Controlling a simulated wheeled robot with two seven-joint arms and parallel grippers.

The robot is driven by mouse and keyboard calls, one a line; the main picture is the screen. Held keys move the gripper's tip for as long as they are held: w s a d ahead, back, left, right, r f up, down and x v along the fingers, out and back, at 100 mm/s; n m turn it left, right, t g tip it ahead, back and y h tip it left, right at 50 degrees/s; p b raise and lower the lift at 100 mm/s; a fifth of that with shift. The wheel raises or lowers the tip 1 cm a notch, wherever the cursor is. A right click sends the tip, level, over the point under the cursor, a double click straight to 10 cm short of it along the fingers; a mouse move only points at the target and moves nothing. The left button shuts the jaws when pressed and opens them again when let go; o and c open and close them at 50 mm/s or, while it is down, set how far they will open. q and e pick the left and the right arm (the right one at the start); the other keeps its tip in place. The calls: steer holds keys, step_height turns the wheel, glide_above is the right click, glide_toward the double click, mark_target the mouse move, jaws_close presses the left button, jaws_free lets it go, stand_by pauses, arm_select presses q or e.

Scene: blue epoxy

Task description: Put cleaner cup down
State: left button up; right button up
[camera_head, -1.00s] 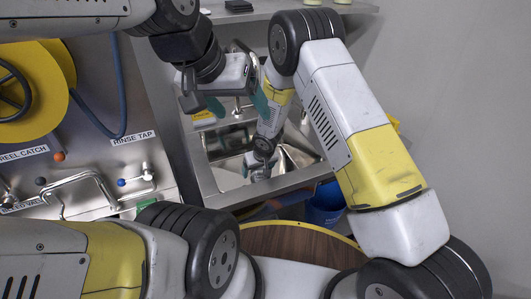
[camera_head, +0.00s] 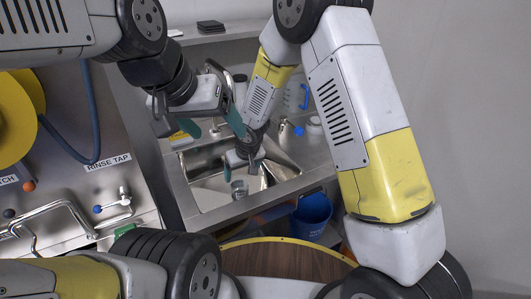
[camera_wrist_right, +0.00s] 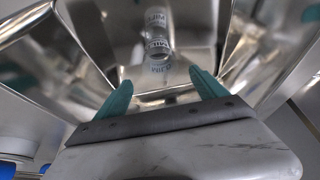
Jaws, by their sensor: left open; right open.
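A small clear or shiny cup (camera_head: 240,189) with lettering is in the steel sink basin (camera_head: 208,197). It also shows in the right wrist view (camera_wrist_right: 156,42), ahead of my fingers, with its lettering mirrored in the shiny metal. My right gripper (camera_head: 241,172) reaches down into the sink. Its teal fingers (camera_wrist_right: 159,93) are spread, with nothing between them and the cup just beyond the tips. My left gripper (camera_head: 213,127) is open and empty above the sink's left side. I cannot tell whether this cup is the cleaner cup.
A blue jug (camera_head: 297,96) and a white container (camera_head: 314,125) stand on the counter behind the sink. A blue bucket (camera_head: 311,214) is below the counter. A round wooden table (camera_head: 285,262) is in front. A tap panel (camera_head: 110,190) lies left.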

steer(key=s+d+r+m+t, duration=0.1)
steer(key=s+d+r+m, duration=0.1)
steer(key=d+r, duration=0.8)
steer(key=s+d+r+m, duration=0.1)
steer(key=d+r+m, duration=0.1)
steer(key=d+r, duration=0.85)
steer(key=s+d+r+m, duration=0.1)
steer(key=s+d+r, duration=0.3)
steer(key=s, duration=0.5)
steer(key=s+d+r+m+t, duration=0.1)
steer(key=s+d+r, duration=0.3)
steer(key=s, duration=0.5)
steer(key=shift+s+r, duration=0.25)
steer(key=shift+r, duration=0.65)
steer(key=shift+w+d, duration=0.1)
steer(key=shift+c, duration=0.5)
